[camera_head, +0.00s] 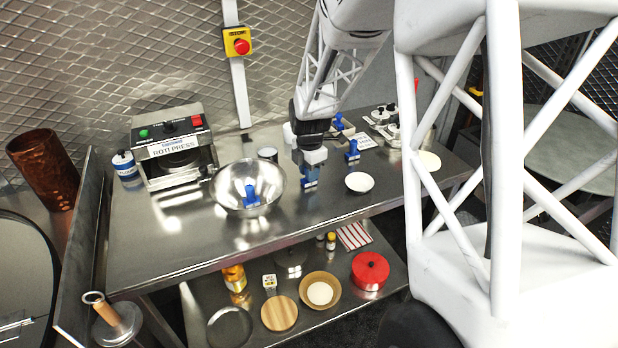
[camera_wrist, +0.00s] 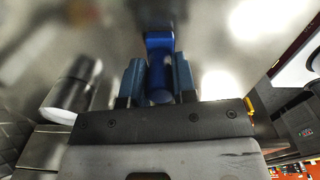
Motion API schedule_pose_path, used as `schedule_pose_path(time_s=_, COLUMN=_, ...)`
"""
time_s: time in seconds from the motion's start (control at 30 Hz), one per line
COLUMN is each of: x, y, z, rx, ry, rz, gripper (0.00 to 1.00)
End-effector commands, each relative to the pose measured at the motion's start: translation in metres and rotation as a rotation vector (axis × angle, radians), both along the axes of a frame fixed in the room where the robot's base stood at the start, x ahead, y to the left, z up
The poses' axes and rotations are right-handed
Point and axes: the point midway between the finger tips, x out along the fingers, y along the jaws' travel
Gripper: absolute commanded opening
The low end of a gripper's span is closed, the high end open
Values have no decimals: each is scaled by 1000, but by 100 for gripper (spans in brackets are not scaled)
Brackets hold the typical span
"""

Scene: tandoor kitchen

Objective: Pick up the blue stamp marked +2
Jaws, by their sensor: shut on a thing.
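My gripper (camera_head: 309,177) points down over the steel table, right of the steel bowl. In the wrist view, a blue stamp (camera_wrist: 159,52) sits between the two blue-grey fingers (camera_wrist: 159,82), which are shut on its handle. Whether the stamp touches the table is hard to tell. Its marking cannot be read. Another blue stamp (camera_head: 251,193) stands in the steel bowl (camera_head: 226,178). Two more blue stamps, one beside a small white dish (camera_head: 352,152) and one farther back (camera_head: 338,121), are right of my gripper. Their marks are not legible.
A roti press (camera_head: 172,150) and a blue-and-white jar (camera_head: 124,165) stand at the left. A white dish (camera_head: 360,182) lies right of my gripper. The front table strip is clear. A lower shelf holds a red pot (camera_head: 370,270).

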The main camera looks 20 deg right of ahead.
Motion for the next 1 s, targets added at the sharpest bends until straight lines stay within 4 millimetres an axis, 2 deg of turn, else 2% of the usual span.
schedule_pose_path(time_s=0.47, x=0, y=0, z=6, rx=0, ry=-1, rz=0, gripper=3)
schedule_pose_path(time_s=0.67, x=0, y=0, z=23, rx=-1, ry=-2, rz=0, gripper=3)
schedule_pose_path(time_s=0.77, x=1, y=0, z=39, rx=0, ry=-3, rz=0, gripper=3)
schedule_pose_path(time_s=1.0, x=-32, y=7, z=39, rx=0, ry=0, rz=0, gripper=3)
